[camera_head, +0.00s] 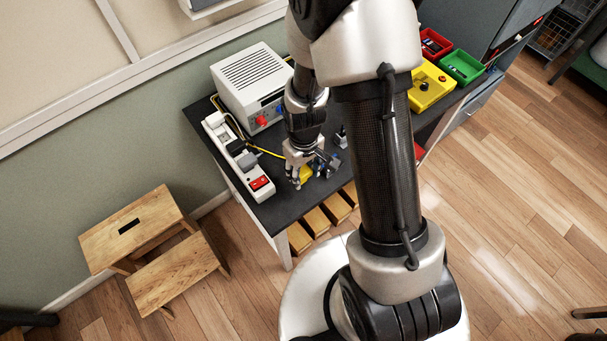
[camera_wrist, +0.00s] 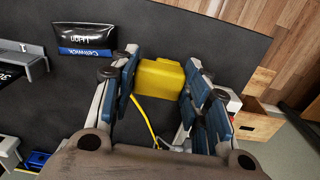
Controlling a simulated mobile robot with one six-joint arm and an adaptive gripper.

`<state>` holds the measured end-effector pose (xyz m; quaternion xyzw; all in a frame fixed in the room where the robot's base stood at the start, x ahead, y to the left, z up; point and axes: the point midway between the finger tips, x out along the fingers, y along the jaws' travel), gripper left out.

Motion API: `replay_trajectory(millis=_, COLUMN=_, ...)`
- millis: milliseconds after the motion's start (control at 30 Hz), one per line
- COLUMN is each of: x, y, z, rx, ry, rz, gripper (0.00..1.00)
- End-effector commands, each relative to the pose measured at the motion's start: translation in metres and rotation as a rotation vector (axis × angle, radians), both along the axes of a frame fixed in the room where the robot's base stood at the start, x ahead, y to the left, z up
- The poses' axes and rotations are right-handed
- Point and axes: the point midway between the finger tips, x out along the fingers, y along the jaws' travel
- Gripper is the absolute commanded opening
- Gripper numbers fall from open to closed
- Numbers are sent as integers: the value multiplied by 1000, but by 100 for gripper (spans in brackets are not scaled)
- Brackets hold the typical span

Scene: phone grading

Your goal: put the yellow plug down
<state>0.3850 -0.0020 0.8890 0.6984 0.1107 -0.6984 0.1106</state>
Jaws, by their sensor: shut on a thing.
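The yellow plug (camera_wrist: 160,78) is between the blue-padded fingers of my gripper (camera_wrist: 160,90) in the wrist view. My gripper is shut on it. A yellow cord (camera_wrist: 141,117) trails from the plug. In the head view, my gripper (camera_head: 305,172) is low over the near part of the dark table (camera_head: 275,212), with the plug (camera_head: 306,174) partly hidden by the fingers. I cannot tell whether the plug touches the table top.
A white power strip (camera_head: 259,184) with a red switch lies along the table's left edge. A grey-white box (camera_head: 250,82) stands behind it. In the wrist view, a black pouch (camera_wrist: 86,36) lies near the plug. Red, green and yellow trays stand at the far right.

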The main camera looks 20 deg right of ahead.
Motion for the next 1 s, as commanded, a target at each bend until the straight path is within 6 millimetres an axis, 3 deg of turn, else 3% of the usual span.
replay_trajectory(millis=100, x=0, y=0, z=-16, rx=0, ry=1, rz=0, gripper=17)
replay_trajectory(millis=833, x=0, y=0, z=-27, rx=0, ry=-1, rz=0, gripper=17)
replay_trajectory(millis=867, x=0, y=0, z=-27, rx=0, ry=-1, rz=0, gripper=43)
replay_trajectory(millis=1000, x=0, y=0, z=-26, rx=0, ry=-1, rz=0, gripper=53)
